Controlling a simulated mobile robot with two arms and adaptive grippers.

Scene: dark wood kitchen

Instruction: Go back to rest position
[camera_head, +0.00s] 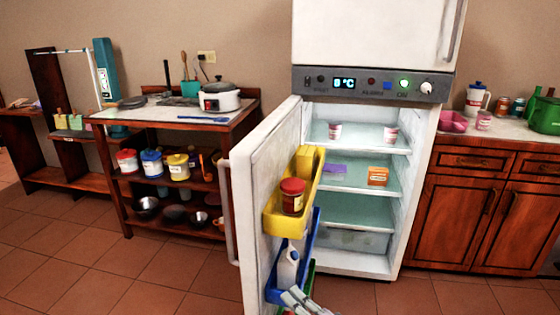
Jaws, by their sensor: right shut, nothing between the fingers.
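My right gripper (294,300) shows at the bottom centre, in front of the lower door shelves of the open fridge. It is shut with nothing in it. My left gripper is not in the head view. The fridge (420,200) stands at centre right, and its door (252,185) is swung open toward the left. Two small cups, a purple item and an orange box (377,176) sit on its inner shelves. A red-lidded jar (292,195) stands in the yellow door shelf, and a white bottle (288,266) is in the blue one below.
A wooden table (245,112) with a rice cooker (219,97) and lower shelves of jars and bowls stands left of the door. Wooden cabinets (465,209) with a counter are at the right. The tiled floor (110,270) at front left is clear.

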